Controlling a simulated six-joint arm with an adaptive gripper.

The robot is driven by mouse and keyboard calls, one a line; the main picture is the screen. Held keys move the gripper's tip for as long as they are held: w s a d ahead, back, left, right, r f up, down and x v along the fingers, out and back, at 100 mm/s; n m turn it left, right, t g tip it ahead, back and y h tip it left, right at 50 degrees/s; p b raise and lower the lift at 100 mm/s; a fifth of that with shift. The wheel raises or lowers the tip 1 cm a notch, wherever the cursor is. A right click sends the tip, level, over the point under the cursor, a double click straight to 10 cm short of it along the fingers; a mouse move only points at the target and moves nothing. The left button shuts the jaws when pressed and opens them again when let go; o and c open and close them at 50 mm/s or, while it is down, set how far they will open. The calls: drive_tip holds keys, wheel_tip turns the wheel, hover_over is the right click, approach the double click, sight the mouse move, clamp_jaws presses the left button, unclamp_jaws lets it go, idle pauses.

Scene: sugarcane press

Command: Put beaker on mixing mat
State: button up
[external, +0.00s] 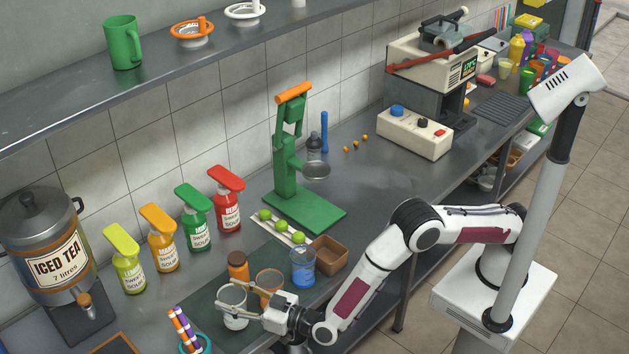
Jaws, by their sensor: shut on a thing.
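A clear beaker (233,294) with a pale base or contents stands upright between the fingers of my gripper (228,301), at the lower middle of the external view. My gripper is shut on it, one finger on each side. The dark green mixing mat (203,306) lies on the counter under and around the beaker. The beaker is over the mat, but I cannot tell whether its bottom touches it. The fingers hide part of the beaker's side.
A striped straw cup (193,343) is in front left.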

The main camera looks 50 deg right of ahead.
sight(245, 309)
drive_tip(key=shift+f, duration=0.2)
drive_tip(key=shift+f, duration=1.8)
drive_tip(key=shift+f, duration=0.1)
drive_tip(key=o, duration=1.2)
drive_tip(key=shift+s, duration=0.1)
drive_tip(key=v, duration=1.1)
drive_tip(key=shift+s+d, duration=0.2)
drive_tip(key=shift+s, duration=0.15)
